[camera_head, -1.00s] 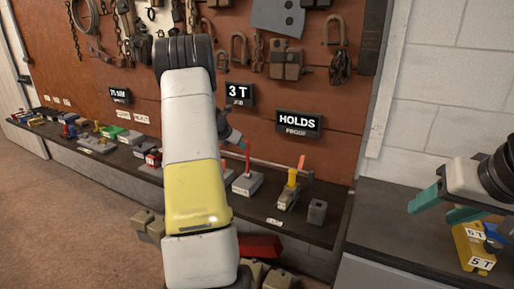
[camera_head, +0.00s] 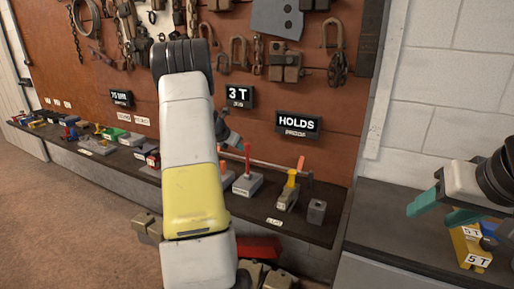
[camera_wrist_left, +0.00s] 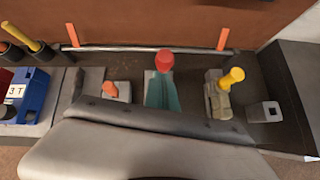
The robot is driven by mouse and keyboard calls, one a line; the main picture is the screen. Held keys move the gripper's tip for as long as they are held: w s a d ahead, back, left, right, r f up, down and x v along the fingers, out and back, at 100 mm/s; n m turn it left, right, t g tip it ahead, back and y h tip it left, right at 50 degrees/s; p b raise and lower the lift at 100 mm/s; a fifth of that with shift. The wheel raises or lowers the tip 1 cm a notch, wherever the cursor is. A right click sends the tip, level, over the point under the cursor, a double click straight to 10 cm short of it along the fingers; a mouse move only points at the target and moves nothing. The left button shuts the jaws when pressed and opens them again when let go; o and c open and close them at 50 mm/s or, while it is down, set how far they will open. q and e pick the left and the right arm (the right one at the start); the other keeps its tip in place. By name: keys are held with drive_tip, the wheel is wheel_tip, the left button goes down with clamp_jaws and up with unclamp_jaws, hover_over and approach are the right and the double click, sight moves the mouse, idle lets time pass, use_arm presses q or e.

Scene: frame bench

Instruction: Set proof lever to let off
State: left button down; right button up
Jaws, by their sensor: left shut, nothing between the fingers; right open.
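A red-knobbed lever (camera_head: 247,159) stands on a grey block (camera_head: 247,185) on the bench, and its red knob (camera_wrist_left: 164,62) shows in the left wrist view. A yellow lever (camera_head: 291,179) stands on a pale block to its right; it shows in the left wrist view too (camera_wrist_left: 232,78). The lever labels are too small to read. My left gripper (camera_head: 238,141) is shut and empty, its teal fingertips close beside the red knob; I cannot tell whether they touch. My right gripper (camera_head: 437,207) is open and empty at the right.
A sign reading "HOLDS PROOF" (camera_head: 298,123) and a "3 T" sign (camera_head: 240,96) hang on the board. A long rod (camera_wrist_left: 140,48) runs behind the levers. A grey socket block (camera_head: 317,211) stands right of them. Yellow "5 T" weights (camera_head: 472,252) stand under my right gripper.

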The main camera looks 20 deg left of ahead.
use_arm(q)
drive_tip(key=s+a+r, duration=0.2)
drive_tip(key=s+r, duration=0.2)
drive_tip(key=r, duration=0.5)
drive_tip(key=shift+s+r, duration=0.2)
drive_tip(key=shift+r, duration=0.05)
drive_tip(key=s+d+r+m+g+h, duration=0.1)
drive_tip(key=s+d+r+m, duration=0.4)
drive_tip(key=s+d+m, duration=0.5)
drive_tip(key=s+d+r+m+g+h, duration=0.1)
drive_tip(key=s+d+r+m, duration=0.5)
drive_tip(key=d, duration=0.7)
drive_tip(key=s+d+f+m, duration=0.1)
drive_tip(key=s+d+m, duration=0.1)
drive_tip(key=s+m, duration=0.3)
drive_tip(key=s+d+f+m, duration=0.2)
drive_tip(key=s+d+m, duration=0.1)
drive_tip(key=s+m, duration=0.3)
drive_tip(key=s+d+f+m+g+y, duration=0.1)
drive_tip(key=s+d+f+m, duration=0.1)
drive_tip(key=s+m, duration=0.4)
drive_tip(key=s+d, duration=0.1)
drive_tip(key=s, duration=0.2)
drive_tip(key=shift+s+f, duration=0.25)
